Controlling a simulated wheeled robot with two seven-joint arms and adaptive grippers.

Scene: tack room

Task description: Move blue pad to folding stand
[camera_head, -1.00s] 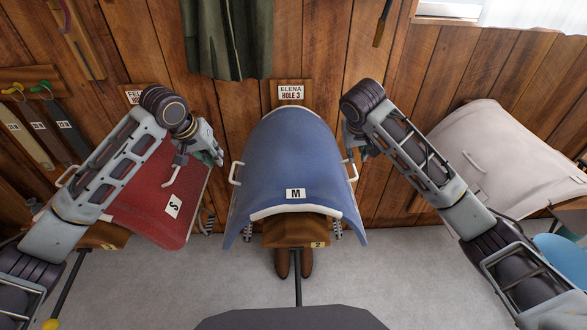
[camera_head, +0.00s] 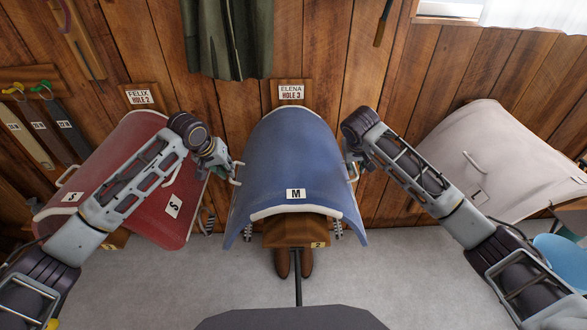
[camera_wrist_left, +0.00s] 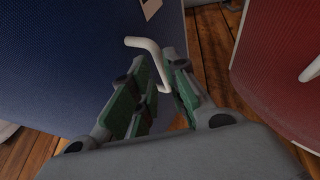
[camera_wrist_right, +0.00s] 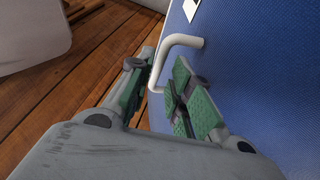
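The blue pad (camera_head: 290,150), with a white "M" label, is draped over a wooden rack (camera_head: 296,232) in the middle of the head view. It has a white handle on each side. My left gripper (camera_head: 230,168) is at its left handle; in the left wrist view that handle (camera_wrist_left: 148,46) runs between the open fingers (camera_wrist_left: 160,88). My right gripper (camera_head: 352,160) is at the right handle; in the right wrist view that handle (camera_wrist_right: 182,40) also runs between open fingers (camera_wrist_right: 158,85). I cannot make out a folding stand for certain.
A red pad (camera_head: 140,205) with "S" labels hangs at left, under my left arm. A pale pad (camera_head: 500,155) lies at right, near a light blue object (camera_head: 560,250). A green cloth (camera_head: 228,40) hangs on the wooden wall. Grey floor shows in front of the rack.

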